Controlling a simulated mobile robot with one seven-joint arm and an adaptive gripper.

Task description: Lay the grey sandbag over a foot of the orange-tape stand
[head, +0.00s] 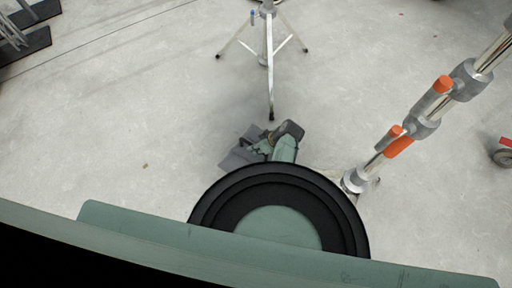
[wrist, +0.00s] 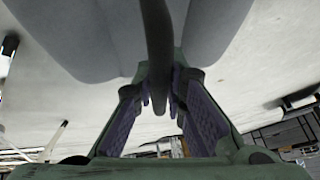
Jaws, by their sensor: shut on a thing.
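The grey sandbag (head: 238,158) shows in part in the head view, under and left of my gripper (head: 268,140). In the wrist view its two grey lobes (wrist: 70,40) fill the top, with a dark strap (wrist: 156,45) between them. My gripper (wrist: 160,95) is shut on this strap between its purple-padded fingers. The stand with orange tape (head: 399,147) rises at the right in the head view, its silver pole leaning to the upper right by perspective. Its lower end is close to my black round body part, and its feet are mostly hidden.
Another silver tripod stand (head: 266,50) with a small blue mark stands at the top centre, one foot reaching toward my gripper. Dark-based equipment (head: 25,45) is at the upper left. A wheel with a red part (head: 502,157) is at the right edge. The floor at left is clear.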

